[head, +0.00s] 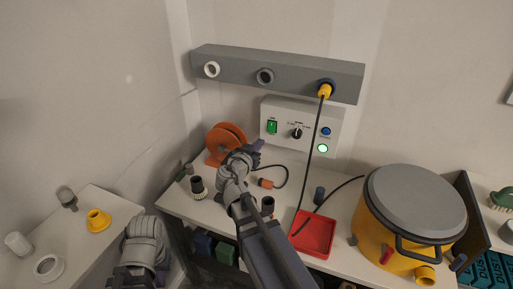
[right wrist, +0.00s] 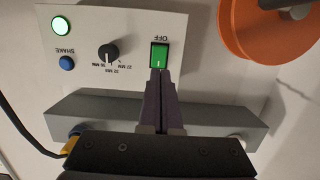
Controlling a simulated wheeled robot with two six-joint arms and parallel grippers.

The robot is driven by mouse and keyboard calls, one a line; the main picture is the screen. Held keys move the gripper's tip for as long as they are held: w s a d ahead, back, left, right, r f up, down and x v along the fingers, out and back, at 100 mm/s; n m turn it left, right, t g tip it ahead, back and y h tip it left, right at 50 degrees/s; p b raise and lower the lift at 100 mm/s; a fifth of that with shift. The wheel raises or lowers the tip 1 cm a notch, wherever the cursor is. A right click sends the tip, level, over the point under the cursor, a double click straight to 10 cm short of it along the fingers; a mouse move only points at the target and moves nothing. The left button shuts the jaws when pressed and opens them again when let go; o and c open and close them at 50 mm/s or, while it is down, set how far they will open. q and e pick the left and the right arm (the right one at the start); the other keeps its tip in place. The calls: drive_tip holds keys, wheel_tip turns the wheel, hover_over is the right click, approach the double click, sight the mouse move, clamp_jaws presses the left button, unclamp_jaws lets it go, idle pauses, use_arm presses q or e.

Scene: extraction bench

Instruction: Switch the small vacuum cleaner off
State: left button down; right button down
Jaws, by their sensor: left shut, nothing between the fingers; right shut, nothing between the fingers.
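The yellow drum with a grey lid (head: 416,204), seemingly the vacuum cleaner, stands at the right of the bench. A wall control box (head: 270,106) carries a green rocker switch (head: 272,127), which also shows in the right wrist view (right wrist: 159,55), upside down with an OFF label. A round lamp (right wrist: 61,26) glows green. My right gripper (head: 258,145) is shut and empty, below the switch in the head view. In the right wrist view its fingertips (right wrist: 160,76) overlap the switch's edge; contact cannot be told. My left gripper (head: 145,278) is shut, low at the left, partly cut off.
The box also has a black knob (head: 297,133) and a blue button (head: 326,131). A grey rail (head: 290,77) with sockets runs above; a black cable hangs from its yellow plug (head: 325,91). An orange reel (head: 224,142) and a red tray (head: 314,234) are on the bench.

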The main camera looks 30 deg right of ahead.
sight(271, 130)
use_arm(q)
drive_tip(key=shift+f+b, duration=0.65)
drive_tip(key=shift+f, duration=0.1)
use_arm(e)
drive_tip(key=x, duration=0.9)
drive_tip(key=shift+w+d, duration=0.15)
drive_tip(key=shift+d, duration=0.1)
